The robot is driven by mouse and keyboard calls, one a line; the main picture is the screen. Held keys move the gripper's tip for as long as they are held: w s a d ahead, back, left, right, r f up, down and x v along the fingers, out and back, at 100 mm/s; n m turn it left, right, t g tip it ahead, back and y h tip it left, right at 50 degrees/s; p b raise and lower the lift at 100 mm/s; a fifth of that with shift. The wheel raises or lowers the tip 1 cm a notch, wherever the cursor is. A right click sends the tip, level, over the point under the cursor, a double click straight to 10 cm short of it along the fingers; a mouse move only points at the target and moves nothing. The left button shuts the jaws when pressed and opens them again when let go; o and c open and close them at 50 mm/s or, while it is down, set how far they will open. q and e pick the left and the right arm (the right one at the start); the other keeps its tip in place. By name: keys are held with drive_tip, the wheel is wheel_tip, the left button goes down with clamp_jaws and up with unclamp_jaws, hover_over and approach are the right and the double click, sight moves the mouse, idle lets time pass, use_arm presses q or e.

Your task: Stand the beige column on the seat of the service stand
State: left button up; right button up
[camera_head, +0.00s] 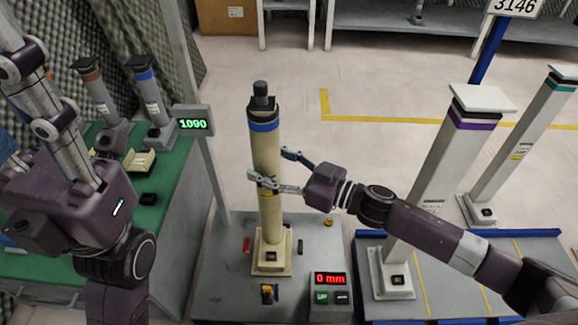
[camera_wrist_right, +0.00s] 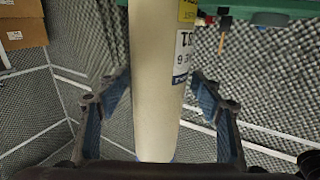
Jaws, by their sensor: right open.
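The beige column (camera_head: 266,150), with a blue band and a dark top fitting, stands upright with its square beige foot (camera_head: 271,258) on the grey plate of the service stand (camera_head: 220,285). Whether the foot sits fully in a seat cannot be told. My right gripper (camera_head: 270,165) is open at mid-height of the column. One finger passes in front of the column, the other shows at its right side. In the right wrist view the column (camera_wrist_right: 157,80) stands between the two spread fingers, with a label on its side. My left arm shows at the left, without clear fingers.
A control box (camera_head: 331,288) reads 0 mm, and a post display (camera_head: 193,124) reads 1090. A purple-banded column (camera_head: 437,190) and a green-banded column (camera_head: 520,150) stand at the right. A green bench (camera_head: 150,205) at the left holds small columns.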

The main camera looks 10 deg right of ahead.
drive_tip(key=p+v, duration=0.1)
drive_tip(key=v, duration=0.5)
drive_tip(key=shift+s+d, duration=0.2)
drive_tip(key=shift+d, duration=0.1)
idle(0.9)
